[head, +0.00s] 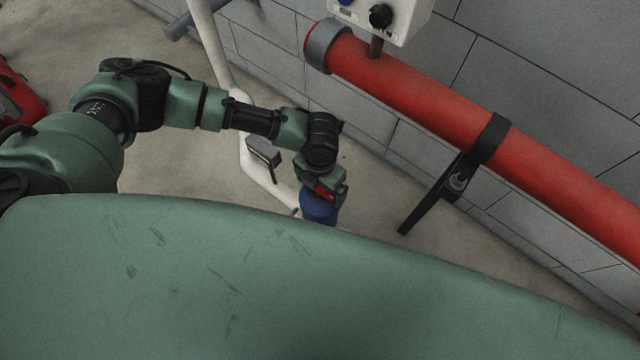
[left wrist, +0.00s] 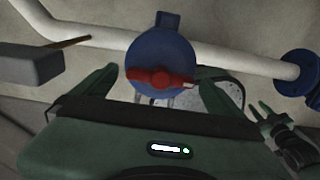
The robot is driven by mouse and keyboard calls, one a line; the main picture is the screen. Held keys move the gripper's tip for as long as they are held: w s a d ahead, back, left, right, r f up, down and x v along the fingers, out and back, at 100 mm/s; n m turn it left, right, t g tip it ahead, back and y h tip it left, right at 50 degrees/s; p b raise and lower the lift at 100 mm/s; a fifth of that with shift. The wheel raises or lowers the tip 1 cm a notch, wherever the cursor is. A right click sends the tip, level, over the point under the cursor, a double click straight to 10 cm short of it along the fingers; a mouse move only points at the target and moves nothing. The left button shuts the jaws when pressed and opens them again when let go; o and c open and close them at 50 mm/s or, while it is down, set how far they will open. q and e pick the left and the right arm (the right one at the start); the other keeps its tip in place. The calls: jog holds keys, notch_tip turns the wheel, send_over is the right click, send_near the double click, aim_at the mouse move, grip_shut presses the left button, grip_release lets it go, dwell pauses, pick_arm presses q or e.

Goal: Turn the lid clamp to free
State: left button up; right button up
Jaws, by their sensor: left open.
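A blue round housing (head: 318,208) sits on the white pipe low in the middle of the head view. It is partly hidden behind the large green surface in front. A red handle, which looks like the lid clamp (left wrist: 160,80), lies roughly crosswise over the blue housing in the left wrist view. It also shows small in the head view (head: 323,193). My left gripper (left wrist: 158,92) is open, its green fingers apart on either side of the red handle and the housing. I see no clear gap in the head view.
A white pipe (left wrist: 230,57) runs past the housing to a blue flange (left wrist: 298,72). A grey box (left wrist: 35,65) stands at the left. A red pipe (head: 430,98) runs along the block wall, with a black bracket (head: 453,180).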

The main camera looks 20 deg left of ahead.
pick_arm(q)
jog(key=c, duration=1.3)
